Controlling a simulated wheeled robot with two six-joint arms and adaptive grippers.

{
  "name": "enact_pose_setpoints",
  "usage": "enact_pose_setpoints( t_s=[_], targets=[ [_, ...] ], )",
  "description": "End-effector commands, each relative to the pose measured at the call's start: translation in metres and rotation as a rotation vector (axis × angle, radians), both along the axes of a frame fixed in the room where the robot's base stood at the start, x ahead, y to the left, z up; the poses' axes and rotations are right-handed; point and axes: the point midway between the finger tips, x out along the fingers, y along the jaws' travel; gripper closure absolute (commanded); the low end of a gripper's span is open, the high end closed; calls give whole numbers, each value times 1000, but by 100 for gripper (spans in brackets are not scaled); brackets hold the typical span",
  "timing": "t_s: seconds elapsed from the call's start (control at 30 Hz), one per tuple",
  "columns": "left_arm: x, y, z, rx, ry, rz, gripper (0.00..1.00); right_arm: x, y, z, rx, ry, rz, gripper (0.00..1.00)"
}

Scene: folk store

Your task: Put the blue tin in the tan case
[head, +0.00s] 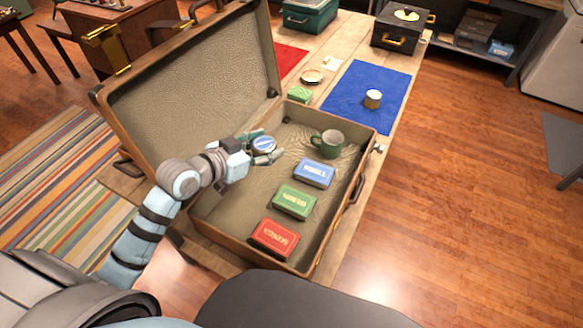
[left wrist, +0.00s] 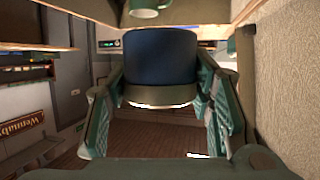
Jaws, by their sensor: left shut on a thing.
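The blue tin (head: 263,144) is round with a pale top. My left gripper (head: 262,150) is shut on it and holds it over the inside of the tan case (head: 228,222), near the hinge side. The tin (left wrist: 160,60) also fills the space between the fingers in the left wrist view. The case is open, with its lid (head: 190,85) leaning back to the left. Whether the tin touches the case floor cannot be told. My right gripper is not in view.
The case holds a green mug (head: 328,144), a blue box (head: 314,173), a green box (head: 292,202) and a red box (head: 275,239) along its right side. Behind it are a small green box (head: 299,95), a dish (head: 312,77) and a blue mat (head: 350,85) with a pale tin (head: 373,99).

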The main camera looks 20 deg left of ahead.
Motion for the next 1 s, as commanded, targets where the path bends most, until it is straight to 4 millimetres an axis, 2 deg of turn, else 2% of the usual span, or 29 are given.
enact_pose_setpoints(
  t_s=[0.03,0.1,0.2,0.27,0.37,0.5,0.63,0.7,0.83,1.0],
  targets=[
    [18,0,31,-14,-5,83,82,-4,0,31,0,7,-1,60],
    [36,1,43,-14,-1,193,82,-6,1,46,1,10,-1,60],
    [50,3,51,-8,0,291,82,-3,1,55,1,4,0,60],
    [53,3,45,-3,2,319,82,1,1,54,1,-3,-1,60],
    [54,4,16,1,6,331,82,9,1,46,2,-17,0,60],
    [53,5,-42,1,7,330,82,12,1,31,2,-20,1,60],
    [54,5,-90,2,3,329,82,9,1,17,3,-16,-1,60],
    [54,5,-106,3,0,329,82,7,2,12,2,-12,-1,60],
    [54,5,-123,3,-1,328,82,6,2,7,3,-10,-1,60],
    [54,5,-154,3,-1,328,82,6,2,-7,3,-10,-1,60]
  ],
)
